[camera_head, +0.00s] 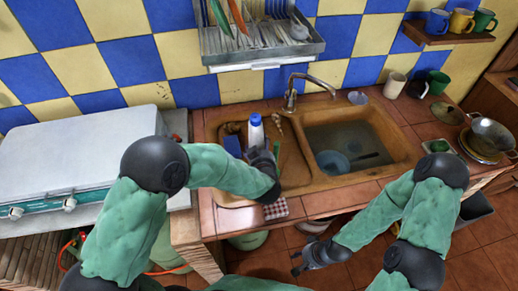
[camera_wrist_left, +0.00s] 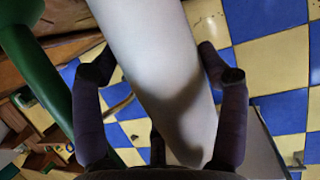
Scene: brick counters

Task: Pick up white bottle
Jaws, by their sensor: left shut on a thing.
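The white bottle (camera_head: 256,133) with a blue cap stands about upright in the left part of the sink unit, its lower part hidden by my left gripper. My left gripper (camera_head: 262,158) is at the bottle. In the left wrist view the white bottle (camera_wrist_left: 155,60) fills the middle, between the dark fingers of my left gripper (camera_wrist_left: 165,85), which is shut on it. My right gripper (camera_head: 298,262) is empty, its fingers apart, low in front of the counter.
A blue sponge-like block (camera_head: 233,146) and a green item (camera_head: 276,149) sit close beside the bottle. The faucet (camera_head: 292,92) and the basin with a blue bowl (camera_head: 333,162) are to the right. A dish rack (camera_head: 262,48) hangs above. A checked cloth (camera_head: 276,209) lies at the counter's front edge.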

